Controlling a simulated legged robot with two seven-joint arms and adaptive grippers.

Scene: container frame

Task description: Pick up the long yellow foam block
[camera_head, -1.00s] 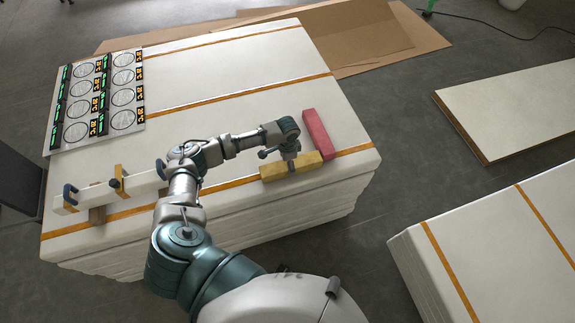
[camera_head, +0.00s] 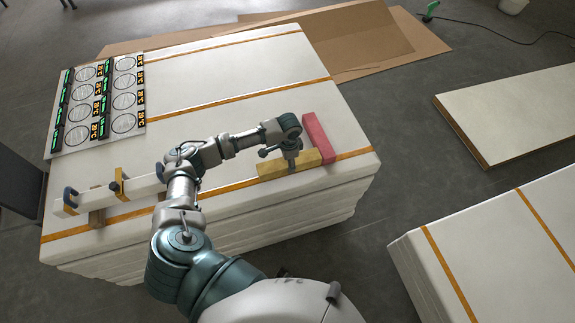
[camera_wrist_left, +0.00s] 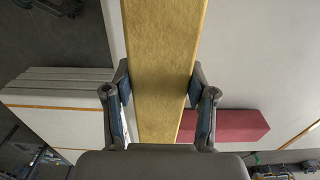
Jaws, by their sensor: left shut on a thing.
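The long yellow foam block (camera_head: 275,168) is at the front right of the white stack, near its front edge. My left gripper (camera_head: 291,165) comes down on it from above and is shut on it. In the left wrist view, the yellow block (camera_wrist_left: 163,70) runs between the two fingers (camera_wrist_left: 158,95), which press on its long sides. I cannot tell whether the block is clear of the surface. The red block (camera_head: 315,140) is just beyond the yellow block's right end, and it also shows in the left wrist view (camera_wrist_left: 225,126). My right gripper is not in view.
The white stack (camera_head: 230,75) has orange strips across it. A panel with printed circles (camera_head: 100,103) lies at its far left. A white bar with clamps (camera_head: 140,184) lies at the front left. Another white stack (camera_head: 490,265) stands at the right, across grey floor.

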